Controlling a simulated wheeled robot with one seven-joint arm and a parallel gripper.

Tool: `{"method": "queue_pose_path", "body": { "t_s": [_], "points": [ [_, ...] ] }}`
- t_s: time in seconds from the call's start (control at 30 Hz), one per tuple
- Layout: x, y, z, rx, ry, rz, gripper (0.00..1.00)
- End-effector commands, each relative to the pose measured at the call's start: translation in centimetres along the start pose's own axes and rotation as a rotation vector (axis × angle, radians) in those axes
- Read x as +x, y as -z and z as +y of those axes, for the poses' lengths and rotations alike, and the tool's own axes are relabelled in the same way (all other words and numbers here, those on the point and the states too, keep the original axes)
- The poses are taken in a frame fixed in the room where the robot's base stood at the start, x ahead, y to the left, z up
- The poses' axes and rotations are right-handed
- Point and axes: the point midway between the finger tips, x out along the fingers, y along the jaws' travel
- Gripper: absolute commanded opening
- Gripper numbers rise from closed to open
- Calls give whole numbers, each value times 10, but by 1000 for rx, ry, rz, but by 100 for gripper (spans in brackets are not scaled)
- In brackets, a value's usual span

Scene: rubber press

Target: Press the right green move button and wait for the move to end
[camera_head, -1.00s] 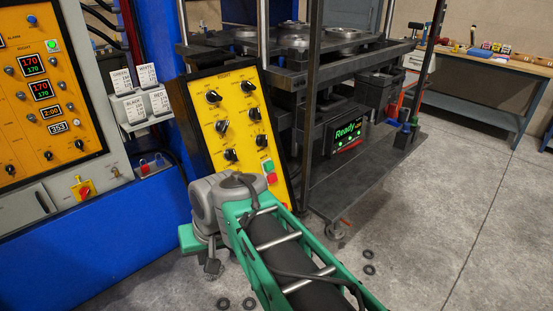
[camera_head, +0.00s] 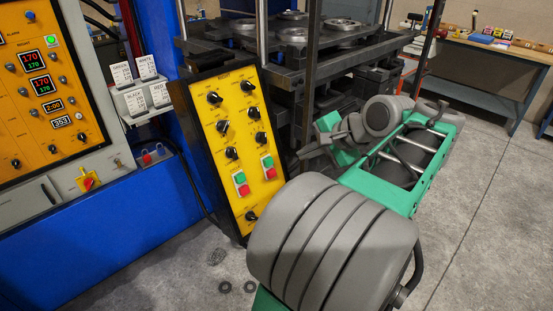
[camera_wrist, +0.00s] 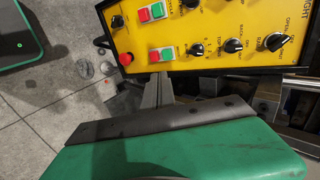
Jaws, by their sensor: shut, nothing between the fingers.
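The yellow control panel (camera_head: 231,120) marked RIGHT stands tilted in front of the press. It bears black knobs and two green-over-red button pairs. The right green button (camera_head: 267,162) sits above its red button (camera_head: 271,173); the left green button (camera_head: 239,177) is lower. In the wrist view the panel (camera_wrist: 205,40) lies sideways across the top. My gripper (camera_wrist: 160,78) is shut and empty, its tips just below the right-hand button pair there. Contact cannot be told. In the head view my gripper (camera_head: 308,152) is right of the panel, apart from the buttons.
The press frame with dark shelves (camera_head: 290,52) stands behind my arm. A blue cabinet with an orange panel (camera_head: 40,90) is at left. A workbench (camera_head: 490,62) is at the back right. Black rings (camera_head: 225,287) lie on the floor. The floor at right is clear.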

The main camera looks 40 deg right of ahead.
Motion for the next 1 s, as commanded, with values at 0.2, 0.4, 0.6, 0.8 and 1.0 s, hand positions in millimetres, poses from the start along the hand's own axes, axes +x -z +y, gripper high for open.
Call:
{"method": "queue_pose_path", "body": {
  "t_s": [0.2, 0.4, 0.6, 0.8, 1.0],
  "points": [
    [36, -2, 1, 0, -1, -7, 0],
    [80, -2, 0, 0, -2, -6, 0],
    [116, -2, -10, -3, -1, -5, 0],
    [132, -1, -16, -1, -1, -1, 0],
    [134, 0, -16, -1, -1, 0, 0]
  ]
}}
